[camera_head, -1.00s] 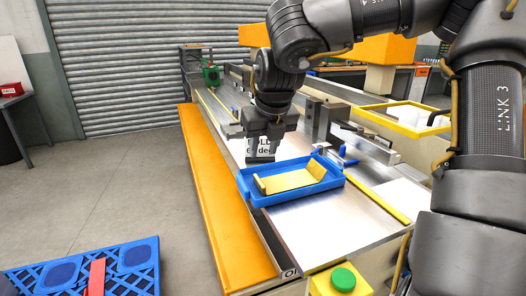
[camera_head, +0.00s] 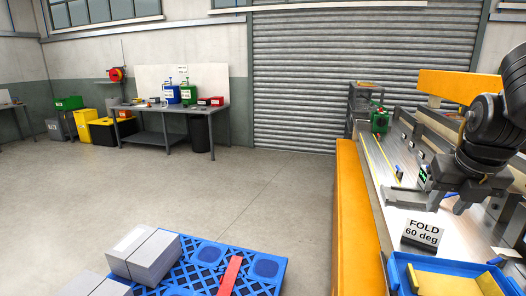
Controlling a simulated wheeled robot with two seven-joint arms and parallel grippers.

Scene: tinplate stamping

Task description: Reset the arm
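My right arm comes in at the right edge. Its dark gripper (camera_head: 446,207) hangs over the machine bed, behind the fold sign and the blue tray, with its fingers apart and nothing between them. The blue tray (camera_head: 398,268) is cut off at the bottom right corner and holds a yellow bent sheet piece (camera_head: 447,284). A "FOLD 60 deg" sign (camera_head: 423,233) stands on the bed just behind the tray. My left gripper is not in view.
An orange rail (camera_head: 357,215) edges the machine. A blue pallet (camera_head: 262,245) with grey blocks (camera_head: 146,254) lies on the floor at the bottom. A workbench (camera_head: 175,109) with bins stands at the back left. The floor between is clear.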

